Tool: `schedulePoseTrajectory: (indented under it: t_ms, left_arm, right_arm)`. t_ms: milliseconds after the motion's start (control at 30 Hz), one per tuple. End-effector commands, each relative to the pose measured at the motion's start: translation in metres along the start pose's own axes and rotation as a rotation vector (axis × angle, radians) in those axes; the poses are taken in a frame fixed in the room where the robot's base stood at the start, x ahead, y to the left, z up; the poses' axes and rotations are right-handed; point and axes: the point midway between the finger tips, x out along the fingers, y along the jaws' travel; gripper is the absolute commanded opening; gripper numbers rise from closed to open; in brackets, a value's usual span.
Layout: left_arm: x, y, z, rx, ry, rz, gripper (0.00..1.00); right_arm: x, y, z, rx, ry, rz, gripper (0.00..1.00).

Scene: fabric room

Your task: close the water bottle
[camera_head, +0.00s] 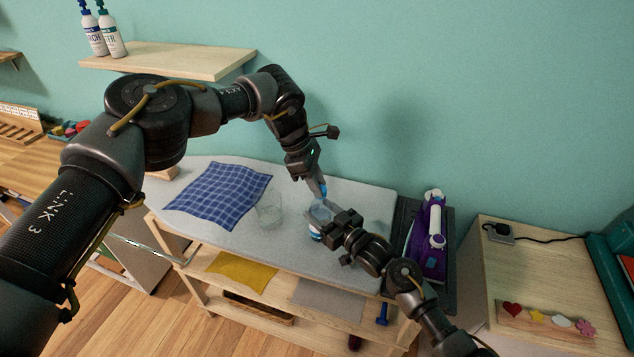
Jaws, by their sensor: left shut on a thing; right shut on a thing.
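A clear bottle with a blue and white band (316,235) stands on the grey ironing board, largely hidden by my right gripper. My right gripper (322,217) reaches in from the right and is shut on the bottle. My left gripper (319,184) comes down from above and is shut on a small blue piece, which looks like the cap (323,190). The cap is just above the bottle's top; whether they touch is hard to tell.
A clear glass (268,210) stands left of the bottle, beside a blue checked cloth (218,194). A purple iron (430,235) is to the right. Two labelled bottles (103,33) stand on a wall shelf (170,60). The board (365,205) is bare behind the bottle.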

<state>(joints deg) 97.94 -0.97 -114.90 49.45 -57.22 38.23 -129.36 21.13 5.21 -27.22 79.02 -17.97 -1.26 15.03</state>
Motion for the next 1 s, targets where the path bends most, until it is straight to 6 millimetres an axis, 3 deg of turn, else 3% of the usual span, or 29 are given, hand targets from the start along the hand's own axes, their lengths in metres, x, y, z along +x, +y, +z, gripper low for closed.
schedulePoseTrajectory:
  t_ms: [300,733,767,900,1000]
  left_arm:
    - [0.0011,0.0052,0.0021,0.404,-0.002,-0.155,0.04]
    - [-0.0012,0.0035,0.0022,0.466,-0.001,-0.191,0.04]
    - [-0.0012,0.0035,0.0022,0.466,-0.001,-0.191,0.32]
    - [-0.0012,0.0035,0.0020,0.464,-0.001,-0.190,0.50]
    - [-0.0013,0.0035,0.0017,0.464,-0.001,-0.190,0.50]
  right_arm:
    - [0.0006,-0.0015,-0.0007,-0.001,0.002,-0.003,0.00]
    - [0.0006,-0.0018,-0.0006,-0.001,0.001,-0.004,0.00]
    - [0.0006,-0.0017,-0.0006,-0.001,0.001,-0.004,0.00]
    - [0.0005,-0.0013,-0.0006,-0.001,0.001,-0.003,0.00]
    - [0.0004,-0.0009,-0.0006,-0.001,0.001,-0.002,0.00]
